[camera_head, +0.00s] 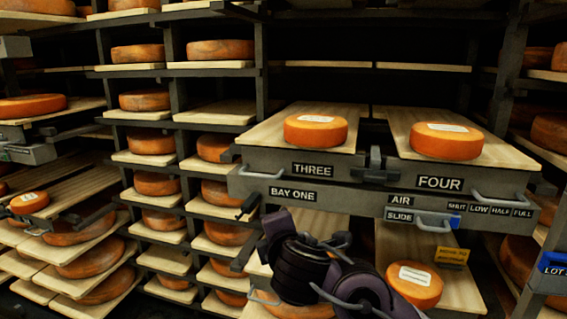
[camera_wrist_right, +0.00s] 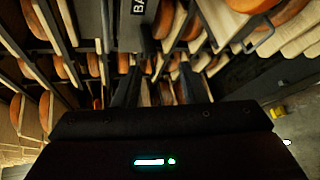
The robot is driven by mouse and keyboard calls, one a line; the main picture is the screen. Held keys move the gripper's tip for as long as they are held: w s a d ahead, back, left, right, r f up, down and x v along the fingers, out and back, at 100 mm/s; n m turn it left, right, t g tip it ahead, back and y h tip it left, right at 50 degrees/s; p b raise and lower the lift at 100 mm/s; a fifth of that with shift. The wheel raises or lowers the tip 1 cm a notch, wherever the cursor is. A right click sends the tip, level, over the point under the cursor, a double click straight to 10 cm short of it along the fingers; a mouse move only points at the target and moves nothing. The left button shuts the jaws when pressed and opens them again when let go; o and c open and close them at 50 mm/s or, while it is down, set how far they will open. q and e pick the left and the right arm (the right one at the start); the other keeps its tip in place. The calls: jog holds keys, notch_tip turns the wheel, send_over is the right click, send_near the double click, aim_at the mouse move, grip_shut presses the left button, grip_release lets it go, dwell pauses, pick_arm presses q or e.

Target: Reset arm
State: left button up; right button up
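My right arm (camera_head: 380,291) comes in at the bottom centre of the head view, bent, in purple and black. Its gripper (camera_head: 245,232) points left, in front of the shelves and just below the BAY ONE label (camera_head: 293,194). In the right wrist view the two dark fingers of this gripper (camera_wrist_right: 157,78) stand apart. Nothing shows between them except shelves farther back. My left arm and gripper are not in either view.
A bay unit (camera_head: 320,192) with handles stands close by the right gripper. Cheese wheels lie on its boards THREE (camera_head: 315,138) and FOUR (camera_head: 446,147), and another (camera_head: 414,291) lies lower. Shelves of cheese wheels (camera_head: 158,183) fill the left.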

jog(key=s+d+f+m+g, duration=0.2)
jog(key=s+d+f+m, duration=0.15)
jog(key=f, duration=0.25)
jog(key=s+d+f+m+g+h, duration=0.1)
jog(key=s+d+f+m+g, duration=0.15)
jog(key=s+f+m, duration=0.3)
jog(key=s+d+f+m+g, duration=0.1)
jog(key=s+d+f+m, duration=0.25)
jog(key=f, duration=0.35)
jog(key=s+d+f+m+g+h, duration=0.1)
jog(key=s+d+f+m+g, duration=0.1)
jog(key=s+d+f+m, duration=0.45)
jog(key=s+d+f+m+g+h, duration=0.1)
jog(key=s+d+f+m+g, duration=0.25)
jog(key=s, duration=0.55)
notch_tip(320, 180, down, 26)
jog(key=d+n+p, duration=0.1)
jog(key=n+p, duration=0.1)
jog(key=s+d+f+g, duration=0.1)
jog(key=s+d+f, duration=0.1)
jog(key=s+f, duration=0.7)
jog(key=s+d+f+p, duration=0.1)
jog(key=s+d+f, duration=0.1)
jog(key=s+f, duration=0.7)
jog(key=s, duration=0.3)
jog(key=shift+s+f+g+p, duration=0.15)
jog(key=shift+f+g+p, duration=0.15)
jog(key=shift+g, duration=0.1)
